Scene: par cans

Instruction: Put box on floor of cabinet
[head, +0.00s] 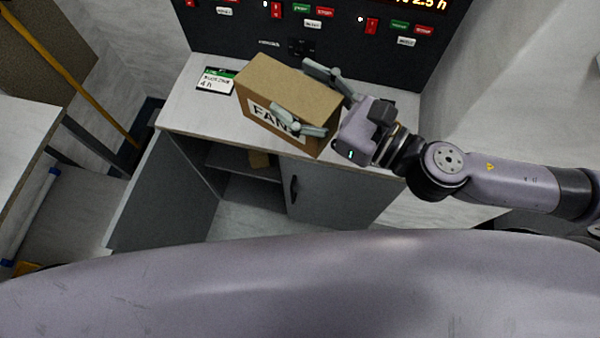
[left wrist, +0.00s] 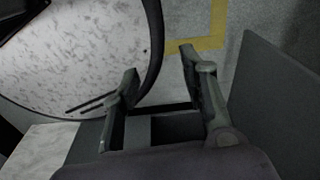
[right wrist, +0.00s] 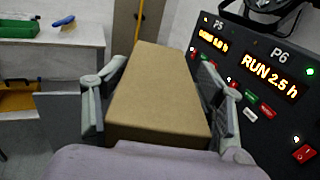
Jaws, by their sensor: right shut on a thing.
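The box (head: 289,86) is brown cardboard with a white label reading "FAN". It is over the cabinet's white top, its near corner at the front edge; I cannot tell whether it touches the top. My right gripper (head: 322,100) is shut on it, one finger on each side. The right wrist view shows the box (right wrist: 160,95) between the fingers. The cabinet (head: 340,195) is grey; its left door (head: 165,195) stands open and its right door is shut. Its floor (head: 250,218) shows partly. My left gripper (left wrist: 158,68) is open and empty, outside the head view.
A label card (head: 216,80) lies on the top, left of the box. A dark control panel (head: 330,30) stands behind. A white table (head: 22,140) is at left.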

